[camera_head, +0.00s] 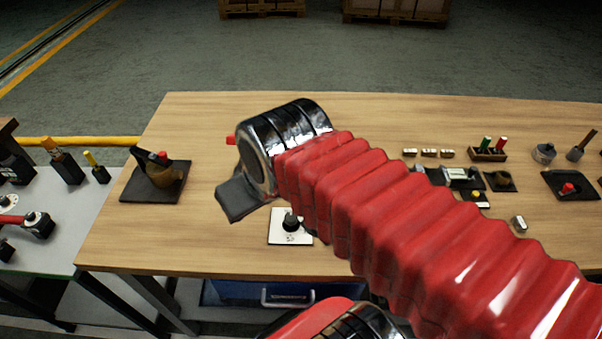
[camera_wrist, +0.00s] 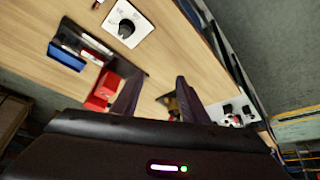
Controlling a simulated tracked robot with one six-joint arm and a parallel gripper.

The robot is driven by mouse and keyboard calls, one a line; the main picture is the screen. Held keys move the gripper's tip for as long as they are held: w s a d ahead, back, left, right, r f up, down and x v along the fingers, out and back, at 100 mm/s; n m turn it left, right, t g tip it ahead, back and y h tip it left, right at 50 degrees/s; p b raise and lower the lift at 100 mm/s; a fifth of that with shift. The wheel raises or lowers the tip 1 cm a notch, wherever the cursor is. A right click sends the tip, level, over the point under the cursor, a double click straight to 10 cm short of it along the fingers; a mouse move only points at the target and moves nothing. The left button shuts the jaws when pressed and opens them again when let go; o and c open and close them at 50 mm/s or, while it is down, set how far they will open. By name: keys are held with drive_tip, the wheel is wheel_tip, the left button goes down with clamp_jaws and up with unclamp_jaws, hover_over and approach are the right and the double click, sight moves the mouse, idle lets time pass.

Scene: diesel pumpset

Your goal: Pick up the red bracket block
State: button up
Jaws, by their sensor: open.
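The red bracket block (camera_wrist: 103,89) lies on the wooden bench in the wrist view. It is just left of my gripper's left finger, which may hide part of it. I see no part of the block between the fingers. In the head view my gripper (camera_head: 243,198) shows only as a dark grey piece below my wrist.
A white plate with a black knob (camera_head: 291,238) lies near the bench's front edge. A blue block (camera_wrist: 66,57) lies near the bracket. A black mat with a brownish part (camera_head: 153,185) is at left. Several small parts are at right. The bench's front left is clear.

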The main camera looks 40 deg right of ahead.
drive_tip(key=w+d+f+n+g, duration=0.1)
drive_tip(key=w+d+n, duration=0.4)
drive_tip(key=d, duration=0.5)
drive_tip(key=w+d+f+n+g, duration=0.1)
drive_tip(key=w+d+n+g, duration=0.3)
drive_tip(key=w+d, duration=0.6)
drive_tip(key=shift+w+d+f+n+g, duration=0.2)
drive_tip(key=shift+d+f+n+g, duration=0.15)
drive_tip(key=shift+d+n, duration=0.4)
drive_tip(key=shift+f, duration=0.1)
drive_tip(key=shift+f, duration=4.25)
drive_tip(key=shift+s+f, duration=0.15)
drive_tip(key=shift+f, duration=2.45)
drive_tip(key=shift+c, duration=0.2)
